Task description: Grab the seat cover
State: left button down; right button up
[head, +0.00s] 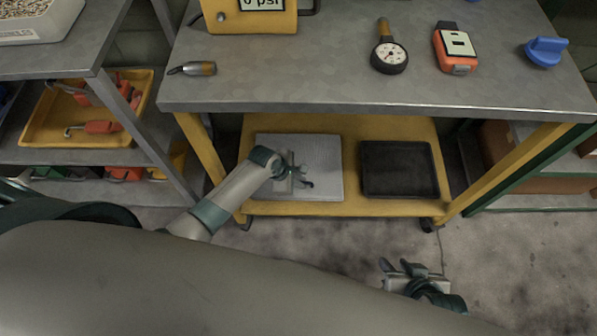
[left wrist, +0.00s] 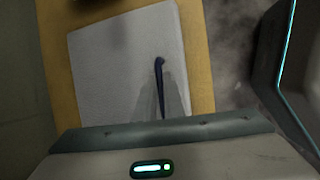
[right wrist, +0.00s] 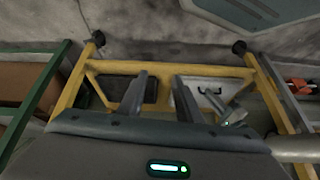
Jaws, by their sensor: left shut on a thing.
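A pale grey-white flat sheet (head: 325,160), which looks like the seat cover, lies on the yellow lower shelf. It also shows in the left wrist view (left wrist: 110,55). My left gripper (head: 297,177) is over the sheet, shut on a thin dark blue piece with a curved end (left wrist: 160,80). I cannot tell whether this piece is part of the sheet. The fingers hide part of both. My right gripper (head: 402,270) is open and empty above the floor in front of the cart, also seen in its wrist view (right wrist: 162,90).
A black tray (head: 400,170) sits to the right of the sheet. The grey worktop (head: 300,90) overhangs the shelf and carries a gauge (head: 389,56), an orange meter (head: 455,48) and a blue knob (head: 546,51). A yellow bin (head: 48,125) is at left. The floor (head: 330,240) in front is clear.

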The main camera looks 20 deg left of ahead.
pick_arm(q)
jog(key=shift+r, duration=0.15)
